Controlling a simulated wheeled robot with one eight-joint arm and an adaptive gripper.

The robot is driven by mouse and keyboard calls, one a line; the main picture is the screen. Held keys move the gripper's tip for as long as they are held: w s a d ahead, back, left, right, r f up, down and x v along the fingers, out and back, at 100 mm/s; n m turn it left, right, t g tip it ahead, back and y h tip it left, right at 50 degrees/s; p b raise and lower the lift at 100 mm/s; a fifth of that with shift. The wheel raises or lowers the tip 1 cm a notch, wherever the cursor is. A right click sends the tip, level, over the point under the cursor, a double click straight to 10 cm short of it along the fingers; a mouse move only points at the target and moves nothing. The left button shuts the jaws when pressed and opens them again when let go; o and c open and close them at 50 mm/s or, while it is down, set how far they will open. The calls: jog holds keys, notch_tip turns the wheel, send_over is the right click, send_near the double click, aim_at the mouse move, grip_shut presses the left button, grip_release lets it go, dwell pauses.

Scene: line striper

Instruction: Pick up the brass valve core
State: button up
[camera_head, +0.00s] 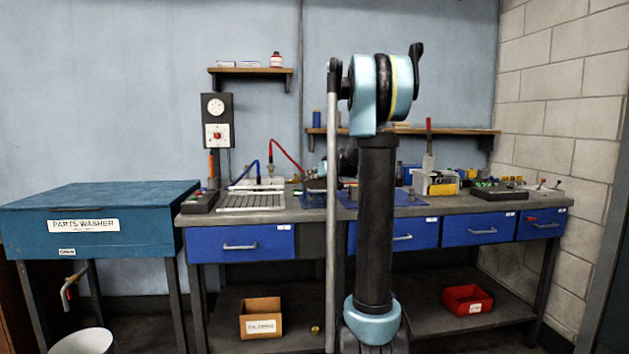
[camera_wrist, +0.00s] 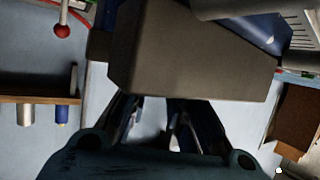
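I cannot make out the brass valve core for certain in either view. A small brass-coloured object (camera_head: 315,329) lies on the bench's lower shelf, too small to identify. My gripper (camera_wrist: 154,108) shows at the bottom of the wrist view, its two dark fingers apart with pale background between them. I see nothing held there. A large grey-brown block (camera_wrist: 190,55) fills the view just beyond the fingers; I cannot tell what it is. In the head view my arm's column hides the middle of the bench and most of my gripper.
The workbench (camera_head: 315,211) carries a drain grid (camera_head: 251,201), blue mats, bins and a dark tray (camera_head: 499,193) at right. A blue parts washer (camera_head: 103,212) stands left. A cardboard box (camera_head: 260,317) and red bin (camera_head: 467,300) are on the lower shelf.

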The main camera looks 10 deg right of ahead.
aim_at(324, 180)
jog(key=shift+s+a+f, duration=0.1)
jog(key=shift+s+a, duration=0.05)
jog(key=shift+s, duration=0.2)
jog(key=shift+o, duration=0.4)
jog(key=shift+s+d, duration=0.35)
jog(key=shift+s, duration=0.1)
jog(key=v, duration=0.6)
jog(key=shift+w+r, duration=0.1)
jog(key=shift+r, duration=0.25)
jog(key=shift+d+f, duration=0.15)
jog(key=shift+d, duration=0.05)
jog(key=shift+v, duration=2.2)
jog(key=shift+a, duration=0.1)
